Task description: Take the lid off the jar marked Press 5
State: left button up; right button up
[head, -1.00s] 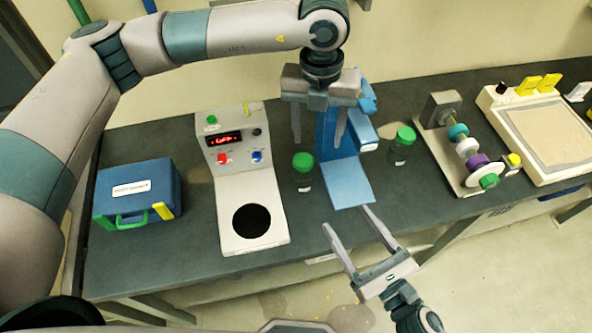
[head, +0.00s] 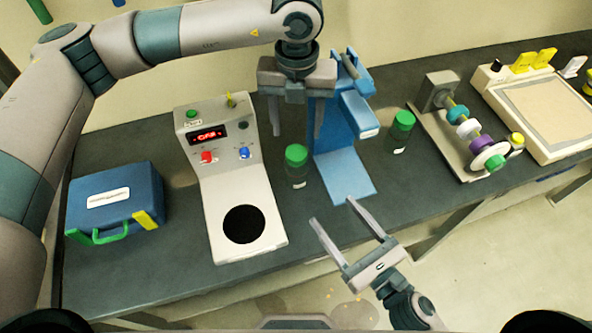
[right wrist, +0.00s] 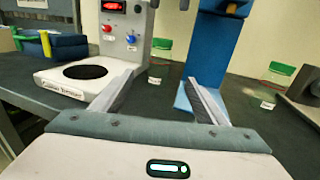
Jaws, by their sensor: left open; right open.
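One clear jar with a green lid (head: 296,155) stands upright on the dark bench between the white hot-plate device and the blue stand. A second green-lidded jar (head: 401,131) stands right of the blue stand. Both jars also show in the right wrist view, the first (right wrist: 160,62) left of the blue stand and the second (right wrist: 272,86) right of it. Their label text is too small to read. My left gripper (head: 298,132) is open and empty, pointing down, above and behind the first jar. My right gripper (head: 332,212) is open and empty at the bench's front edge.
The white device (head: 240,190) with a black round plate is left of the first jar. A blue stand (head: 345,180) is right of it. A blue case (head: 115,195) is at the left. A rod with coloured discs (head: 462,130) and a framed panel (head: 545,105) are at the right.

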aim_at(295, 163)
pick_arm(q)
jog(key=shift+w, duration=0.1)
pick_arm(e)
jog(key=shift+w+a, duration=0.25)
jog(key=shift+w, duration=0.15)
jog(key=x, duration=1.6)
jog(key=shift+w+a, duration=0.15)
jog(key=shift+w, duration=0.15)
